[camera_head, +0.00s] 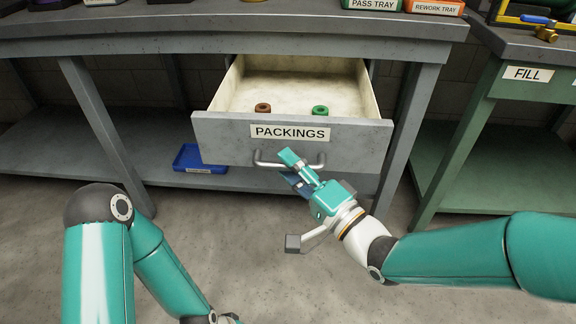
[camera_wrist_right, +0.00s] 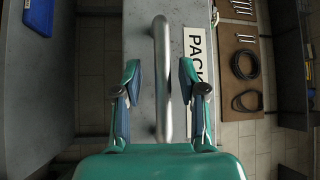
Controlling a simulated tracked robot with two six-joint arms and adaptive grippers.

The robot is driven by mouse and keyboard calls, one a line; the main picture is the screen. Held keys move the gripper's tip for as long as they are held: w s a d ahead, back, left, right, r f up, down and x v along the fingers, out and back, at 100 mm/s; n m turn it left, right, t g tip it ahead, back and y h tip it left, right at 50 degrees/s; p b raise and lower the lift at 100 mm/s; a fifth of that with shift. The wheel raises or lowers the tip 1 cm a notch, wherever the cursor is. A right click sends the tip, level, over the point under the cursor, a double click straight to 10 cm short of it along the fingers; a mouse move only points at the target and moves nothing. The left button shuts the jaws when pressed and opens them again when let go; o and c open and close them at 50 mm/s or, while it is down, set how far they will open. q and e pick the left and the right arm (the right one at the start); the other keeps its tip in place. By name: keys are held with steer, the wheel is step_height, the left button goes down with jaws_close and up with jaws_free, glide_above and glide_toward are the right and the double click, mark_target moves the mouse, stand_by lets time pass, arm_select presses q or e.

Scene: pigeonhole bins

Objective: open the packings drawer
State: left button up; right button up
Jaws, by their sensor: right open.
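The grey packings drawer (camera_head: 222,132) stands pulled out from under the bench, with its pale inside showing. Its front bears a PACKINGS label (camera_head: 290,132), partly seen in the right wrist view (camera_wrist_right: 197,50). A brown ring (camera_head: 263,107) and a green ring (camera_head: 320,111) lie in it. The metal bar handle (camera_head: 265,161) is on the drawer front. My right gripper (camera_head: 292,170) is at the handle with open fingers. In the right wrist view the handle (camera_wrist_right: 162,80) runs between the two fingers (camera_wrist_right: 159,82), with gaps beside it. My left gripper is out of view.
The grey bench (camera_head: 230,40) carries a PASS TRAY (camera_head: 372,5) and a REWORK TRAY (camera_head: 434,7). A blue tray (camera_head: 198,160) sits on the lower shelf, left of the drawer. A green bench labelled FILL (camera_head: 527,73) stands at right. The floor in front is clear.

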steer(key=v, duration=0.7)
steer(key=shift+f, duration=0.15)
steer(key=w+d+f+m+g+h, duration=0.1)
steer(key=d+f+m+g+h, duration=0.2)
steer(key=f, duration=0.9)
steer(key=w+d+f+m+h, duration=0.1)
steer(key=d+f+h, duration=0.3)
steer(key=f, duration=0.9)
steer(key=s+d+f+n+g+h, duration=0.35)
steer(key=s+f+n+g, duration=0.55)
steer(key=s+f, duration=0.8)
step_height(320, 180, up, 38)
steer(key=p, duration=3.8)
steer(key=shift+d+g, duration=0.2)
steer(key=shift+g, duration=0.2)
